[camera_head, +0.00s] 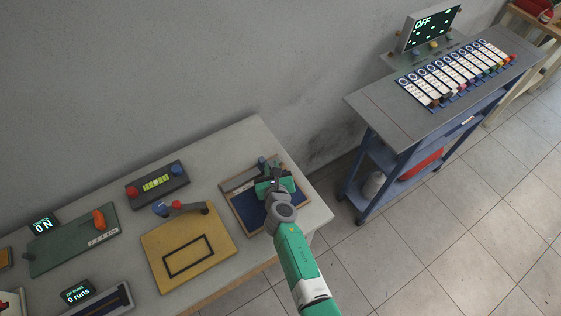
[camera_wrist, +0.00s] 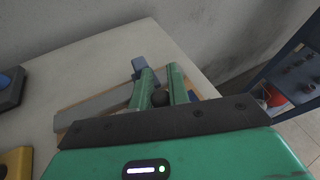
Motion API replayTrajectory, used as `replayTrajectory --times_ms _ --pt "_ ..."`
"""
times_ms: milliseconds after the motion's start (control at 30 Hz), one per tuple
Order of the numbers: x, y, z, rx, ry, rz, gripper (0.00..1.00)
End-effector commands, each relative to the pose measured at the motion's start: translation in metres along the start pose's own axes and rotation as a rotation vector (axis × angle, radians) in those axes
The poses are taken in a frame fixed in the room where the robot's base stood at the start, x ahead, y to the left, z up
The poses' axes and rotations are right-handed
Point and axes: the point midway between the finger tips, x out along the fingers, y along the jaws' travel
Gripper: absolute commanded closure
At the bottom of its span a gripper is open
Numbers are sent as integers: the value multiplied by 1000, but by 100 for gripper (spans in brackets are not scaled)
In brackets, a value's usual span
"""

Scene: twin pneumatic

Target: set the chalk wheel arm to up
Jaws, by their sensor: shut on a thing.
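A board with a dark blue face and wooden edge (camera_head: 248,214) lies at the right end of the bench. A grey bar (camera_head: 240,179) runs along its back, also seen in the wrist view (camera_wrist: 100,106). A blue-grey block (camera_head: 262,163) stands at the bar's end; it also shows in the wrist view (camera_wrist: 146,66). My gripper (camera_head: 272,184) is over this board. In the wrist view its green fingers (camera_wrist: 161,84) are closed around a dark round knob (camera_wrist: 160,98). My gripper hides most of the mechanism, so the arm's position and any wheel cannot be made out.
Further left are a box with two knobs (camera_head: 157,185) and a green panel (camera_head: 72,240). A blue cart (camera_head: 385,126) stands beyond a floor gap at right.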

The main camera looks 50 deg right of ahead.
Motion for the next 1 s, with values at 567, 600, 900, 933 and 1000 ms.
replayTrajectory --times_ms 567,600,900,933,1000 --pt "0 -1 0 0 -2 -1 62" --pt "-3 -1 1 0 -2 -1 62" --pt "-60 -2 4 0 0 -1 62" --pt "-65 -1 3 1 0 -1 62" --pt "-72 -1 2 1 0 -1 62"
